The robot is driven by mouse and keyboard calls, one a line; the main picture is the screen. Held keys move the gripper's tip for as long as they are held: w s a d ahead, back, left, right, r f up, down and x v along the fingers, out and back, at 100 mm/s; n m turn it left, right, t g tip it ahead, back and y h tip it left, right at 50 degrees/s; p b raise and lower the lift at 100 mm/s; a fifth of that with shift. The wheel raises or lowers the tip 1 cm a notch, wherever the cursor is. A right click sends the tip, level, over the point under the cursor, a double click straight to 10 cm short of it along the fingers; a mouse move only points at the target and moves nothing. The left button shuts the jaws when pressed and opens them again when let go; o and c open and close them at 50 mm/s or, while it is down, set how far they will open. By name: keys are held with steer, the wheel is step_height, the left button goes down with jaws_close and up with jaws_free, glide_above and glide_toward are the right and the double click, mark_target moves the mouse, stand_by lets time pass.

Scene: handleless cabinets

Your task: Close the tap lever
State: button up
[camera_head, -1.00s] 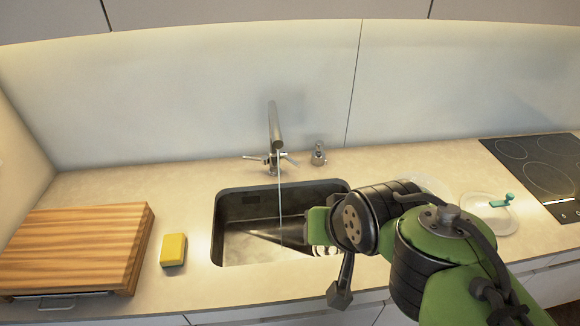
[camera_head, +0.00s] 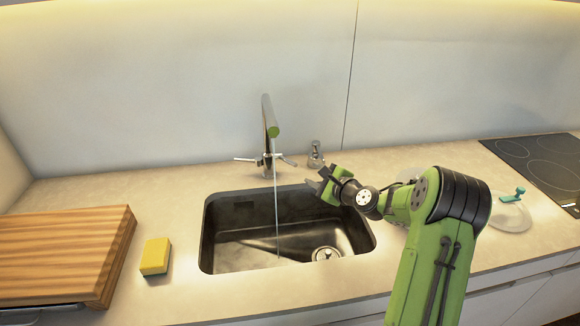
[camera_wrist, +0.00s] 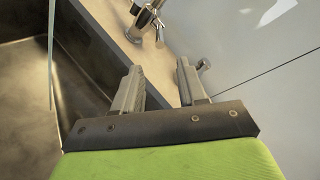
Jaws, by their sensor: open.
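The chrome tap (camera_head: 268,125) stands behind the sink, with a thin water stream (camera_head: 276,205) falling from its spout. A slim lever sticks out on each side of its base: a left lever (camera_head: 246,159) and a right lever (camera_head: 288,161). My gripper (camera_head: 320,183) is over the sink's back right corner, to the right of and nearer than the right lever. Its two fingers (camera_wrist: 158,78) are apart and empty. In the wrist view the tap base (camera_wrist: 146,20) shows beyond the fingers, with a lever end near it. I see no contact with the tap.
A soap dispenser (camera_head: 316,155) stands right of the tap, close behind my gripper. The dark sink (camera_head: 240,255) lies below. A yellow sponge (camera_head: 155,256) and wooden board (camera_head: 65,250) are left.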

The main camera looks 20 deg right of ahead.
mark_target(296, 166)
steer(key=x, duration=1.3)
steer(key=shift+w+f, duration=0.1)
steer(key=shift+w, duration=0.05)
steer(key=shift+c, duration=0.3)
jaws_close()
